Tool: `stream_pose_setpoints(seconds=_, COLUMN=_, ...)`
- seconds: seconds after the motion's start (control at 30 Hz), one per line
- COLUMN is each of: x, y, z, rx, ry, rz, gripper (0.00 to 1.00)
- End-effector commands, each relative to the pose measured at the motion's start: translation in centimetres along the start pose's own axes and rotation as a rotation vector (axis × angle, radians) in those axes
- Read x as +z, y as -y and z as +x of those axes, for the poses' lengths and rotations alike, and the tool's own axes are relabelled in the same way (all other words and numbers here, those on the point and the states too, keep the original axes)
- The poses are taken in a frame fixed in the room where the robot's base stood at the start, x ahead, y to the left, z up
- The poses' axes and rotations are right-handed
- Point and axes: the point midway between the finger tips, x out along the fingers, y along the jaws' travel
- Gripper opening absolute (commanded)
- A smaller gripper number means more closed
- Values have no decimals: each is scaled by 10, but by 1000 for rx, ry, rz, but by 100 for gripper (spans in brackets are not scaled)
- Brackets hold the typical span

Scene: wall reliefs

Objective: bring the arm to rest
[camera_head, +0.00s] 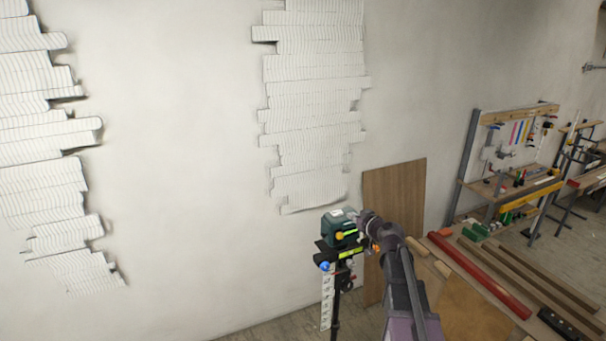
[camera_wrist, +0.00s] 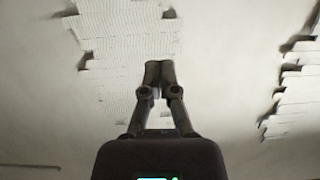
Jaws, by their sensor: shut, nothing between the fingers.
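My gripper (camera_wrist: 158,72) shows in the wrist view with its two dark fingers together, shut and empty. Behind it in that view is a white ribbed wall relief (camera_wrist: 110,60). In the head view my arm (camera_head: 400,290) reaches up from the lower right. Its end lies in front of a teal device on a stand (camera_head: 341,228); I cannot tell whether they touch. The fingertips are not clear in the head view.
Ribbed reliefs hang on the wall at the left (camera_head: 40,150) and centre (camera_head: 312,100). A brown board (camera_head: 405,195) leans on the wall. A red bar (camera_head: 480,275) lies on a bench at the right. A tool rack (camera_head: 510,165) stands behind.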

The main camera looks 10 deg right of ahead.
Motion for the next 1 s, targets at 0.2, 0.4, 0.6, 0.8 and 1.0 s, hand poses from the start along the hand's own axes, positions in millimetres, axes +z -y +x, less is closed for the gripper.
stream_pose_setpoints(seconds=0.2, x=61, y=49, z=-3, rx=-102, ry=149, rz=30, gripper=0)
stream_pose_setpoints(seconds=0.4, x=144, y=104, z=-19, rx=-185, ry=412, rz=86, gripper=0)
stream_pose_setpoints(seconds=0.6, x=229, y=144, z=-52, rx=-170, ry=720, rz=152, gripper=0)
stream_pose_setpoints(seconds=0.8, x=304, y=165, z=-98, rx=-38, ry=1017, rz=214, gripper=0)
stream_pose_setpoints(seconds=1.0, x=347, y=171, z=-138, rx=139, ry=1217, rz=259, gripper=0)
